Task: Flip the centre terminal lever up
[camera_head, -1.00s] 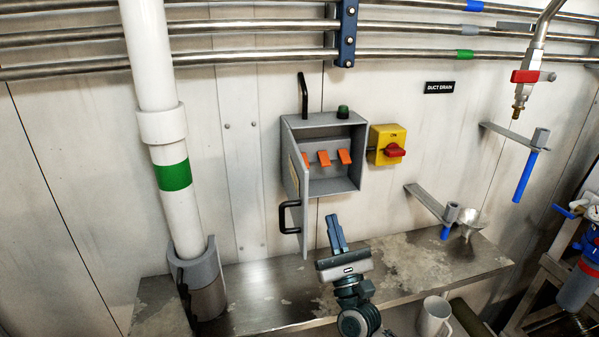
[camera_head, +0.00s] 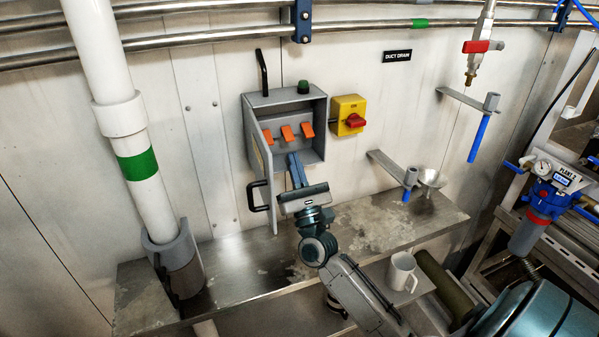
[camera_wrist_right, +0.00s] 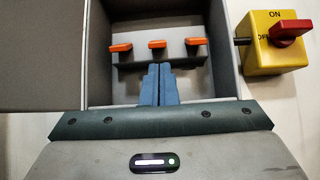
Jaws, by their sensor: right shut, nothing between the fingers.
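The open grey box (camera_head: 315,110) on the wall holds three orange levers in a row. The centre lever (camera_head: 287,133) stands between a left lever (camera_head: 268,137) and a right lever (camera_head: 307,130). In the right wrist view the centre lever (camera_wrist_right: 157,44) lies just beyond the fingertips, with a small gap visible below it. All three levers look to be at a similar angle. My right gripper (camera_head: 293,157) is shut and empty, its blue fingers (camera_wrist_right: 160,68) at the box's lower opening, pointing in beneath the centre lever. My left gripper is not in view.
The box's door (camera_head: 262,172) hangs open on the left, with a black handle (camera_head: 257,196). A yellow switch (camera_head: 348,115) with a red knob is right of the box. A metal shelf (camera_head: 245,268) runs below, with a white mug (camera_head: 402,270) near the arm.

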